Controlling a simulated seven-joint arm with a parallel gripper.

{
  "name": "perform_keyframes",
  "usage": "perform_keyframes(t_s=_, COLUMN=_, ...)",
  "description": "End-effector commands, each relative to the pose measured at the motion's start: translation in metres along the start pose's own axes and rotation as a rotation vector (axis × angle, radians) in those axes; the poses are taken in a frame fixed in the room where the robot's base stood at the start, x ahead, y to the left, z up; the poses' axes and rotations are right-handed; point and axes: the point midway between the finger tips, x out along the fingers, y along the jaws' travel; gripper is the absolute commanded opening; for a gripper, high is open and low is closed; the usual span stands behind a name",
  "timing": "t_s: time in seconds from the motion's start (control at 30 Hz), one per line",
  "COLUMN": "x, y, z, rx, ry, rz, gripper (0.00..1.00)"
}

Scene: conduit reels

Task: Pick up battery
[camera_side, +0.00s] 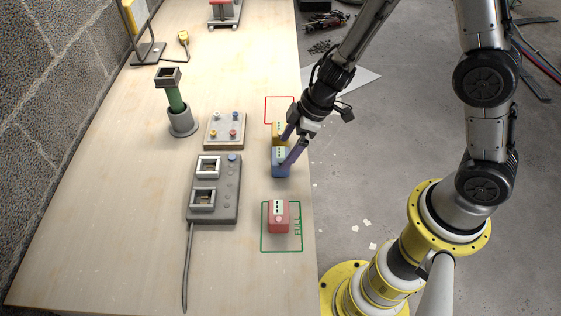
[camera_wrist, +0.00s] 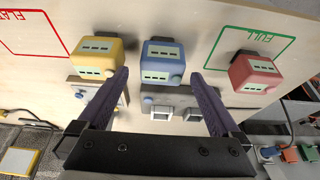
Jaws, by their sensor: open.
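Three batteries stand in a line along the table's right edge in the side view: a yellow battery (camera_side: 278,129), a blue battery (camera_side: 280,162) and a red battery (camera_side: 278,218). The red one sits inside the green FULL outline (camera_side: 264,245). My gripper (camera_side: 284,151) is open, its purple fingers spread around the blue battery's position. In the wrist view, the blue battery (camera_wrist: 162,61) lies between and ahead of the fingertips (camera_wrist: 159,75). The yellow battery (camera_wrist: 96,56) is close by the left fingertip, and the red battery (camera_wrist: 256,72) is right of the other finger. No battery is gripped.
A grey two-slot box (camera_side: 229,196) with a cable lies left of the batteries. A button panel (camera_side: 224,131) and a green post in a grey cup (camera_side: 182,121) stand farther left. The empty red outline (camera_side: 270,98) lies behind the yellow battery. The table's near left is clear.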

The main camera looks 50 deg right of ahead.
Motion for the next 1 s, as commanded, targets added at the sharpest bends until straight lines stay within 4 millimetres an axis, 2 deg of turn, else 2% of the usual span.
perform_keyframes(t_s=0.37, x=0.011, y=-0.001, z=0.001, rx=0.001, ry=-0.002, rz=-0.001, gripper=1.0)
perform_keyframes(t_s=1.0, x=0.055, y=-0.003, z=0.004, rx=-0.001, ry=-0.002, rz=0.001, gripper=1.0)
